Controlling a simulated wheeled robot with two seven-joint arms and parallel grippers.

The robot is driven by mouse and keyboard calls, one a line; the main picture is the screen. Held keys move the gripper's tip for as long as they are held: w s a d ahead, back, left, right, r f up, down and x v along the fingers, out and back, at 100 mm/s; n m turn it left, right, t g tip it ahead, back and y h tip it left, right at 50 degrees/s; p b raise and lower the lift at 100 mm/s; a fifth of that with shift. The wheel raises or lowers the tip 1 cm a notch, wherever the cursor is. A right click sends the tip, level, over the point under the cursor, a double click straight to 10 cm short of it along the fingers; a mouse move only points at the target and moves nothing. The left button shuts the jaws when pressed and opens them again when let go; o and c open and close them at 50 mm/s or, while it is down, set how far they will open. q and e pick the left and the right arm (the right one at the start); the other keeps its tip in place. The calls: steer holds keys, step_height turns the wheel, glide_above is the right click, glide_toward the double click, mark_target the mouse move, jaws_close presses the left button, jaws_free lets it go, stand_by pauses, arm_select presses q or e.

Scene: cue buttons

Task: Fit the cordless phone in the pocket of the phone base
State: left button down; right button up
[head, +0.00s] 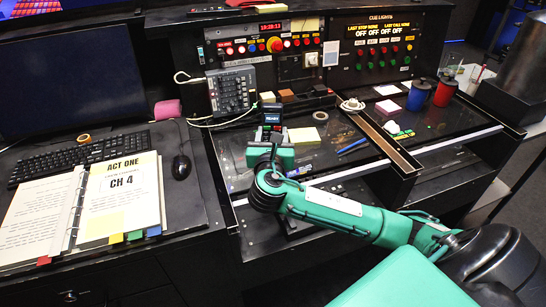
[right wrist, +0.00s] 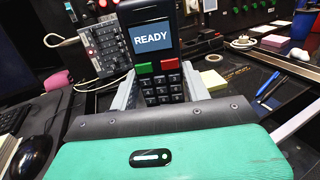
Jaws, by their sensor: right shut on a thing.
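The cordless phone (head: 271,118) is black with a lit screen. In the right wrist view the phone (right wrist: 150,42) shows "READY" on its screen, a green and a red key and a keypad. It stands upright, keypad toward me. My right gripper (head: 271,135) is shut on the phone's lower part, with a grey finger on each side in the right wrist view (right wrist: 162,92). My left gripper is out of view.
A mouse (head: 181,167), keyboard (head: 80,155) and open binder (head: 110,200) are on the left. Button panels (head: 378,50) stand behind.

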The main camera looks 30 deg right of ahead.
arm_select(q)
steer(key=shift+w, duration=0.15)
arm_select(e)
step_height(320, 180, down, 7)
steer(key=shift+f, duration=0.15)
steer(key=o, duration=1.2)
steer(key=shift+f, duration=0.1)
steer(key=shift+c, duration=0.2)
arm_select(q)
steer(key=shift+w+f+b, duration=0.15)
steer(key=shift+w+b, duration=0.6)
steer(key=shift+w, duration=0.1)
arm_select(e)
steer(key=v, duration=1.2)
